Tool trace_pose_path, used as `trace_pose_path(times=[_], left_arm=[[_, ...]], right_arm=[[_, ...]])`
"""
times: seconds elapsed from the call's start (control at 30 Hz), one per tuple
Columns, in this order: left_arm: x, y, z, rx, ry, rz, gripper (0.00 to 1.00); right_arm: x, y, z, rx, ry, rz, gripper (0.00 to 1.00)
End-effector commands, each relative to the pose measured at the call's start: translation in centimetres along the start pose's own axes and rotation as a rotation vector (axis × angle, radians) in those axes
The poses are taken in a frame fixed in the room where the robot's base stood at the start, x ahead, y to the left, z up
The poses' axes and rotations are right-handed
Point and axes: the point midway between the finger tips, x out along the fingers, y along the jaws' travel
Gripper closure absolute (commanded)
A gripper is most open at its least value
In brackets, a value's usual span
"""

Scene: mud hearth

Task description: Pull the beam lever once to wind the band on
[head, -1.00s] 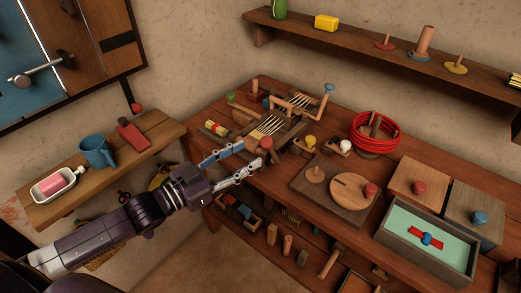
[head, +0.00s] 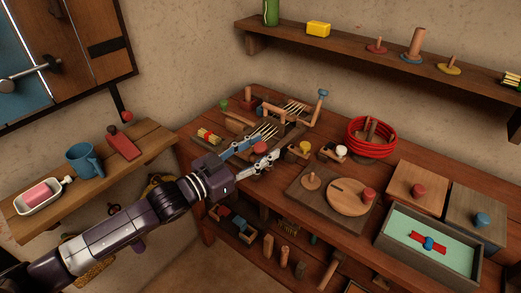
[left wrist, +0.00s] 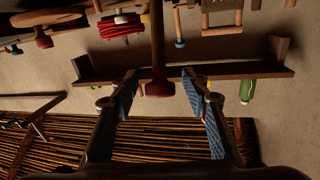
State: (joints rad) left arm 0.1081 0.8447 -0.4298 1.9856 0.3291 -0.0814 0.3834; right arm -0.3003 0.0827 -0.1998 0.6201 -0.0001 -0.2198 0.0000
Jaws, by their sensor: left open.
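The small wooden band loom (head: 262,130) with pale threads stands at the back left of the workbench. A wooden lever with a red knob (head: 260,147) sticks out at its near side. My left gripper (head: 268,147) is open, with its fingers on either side of the red knob. In the left wrist view, which looks upside down, the lever's red end (left wrist: 159,88) lies between the open fingers (left wrist: 160,78), with a gap on both sides. Whether any finger touches it cannot be told. A crank with a blue knob (head: 323,93) stands at the loom's far right. My right gripper is not in view.
Right of the loom are small knobbed blocks, a red cord coil (head: 371,138), a board with a round disc (head: 349,197) and a green-lined tray (head: 428,242). A side shelf (head: 150,140) with a blue mug (head: 84,160) is at left. A wall shelf (head: 370,50) runs above.

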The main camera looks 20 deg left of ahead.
Motion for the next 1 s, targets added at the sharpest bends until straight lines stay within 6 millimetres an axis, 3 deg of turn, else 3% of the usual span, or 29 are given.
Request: trace_pose_path(times=[0.17,0.53,0.83,1.0], left_arm=[[0.0,0.0,0.0,0.000,0.000,0.000,0.58],[0.0,0.0,0.0,0.000,0.000,0.000,0.99],[0.0,0.0,-0.1,0.000,-0.002,0.000,1.00],[0.3,0.4,-0.6,-0.004,-0.019,0.002,1.00]], right_arm=[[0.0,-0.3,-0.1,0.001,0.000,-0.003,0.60],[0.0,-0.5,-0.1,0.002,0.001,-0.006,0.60],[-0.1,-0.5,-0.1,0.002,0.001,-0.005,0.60],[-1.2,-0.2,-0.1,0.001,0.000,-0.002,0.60]])
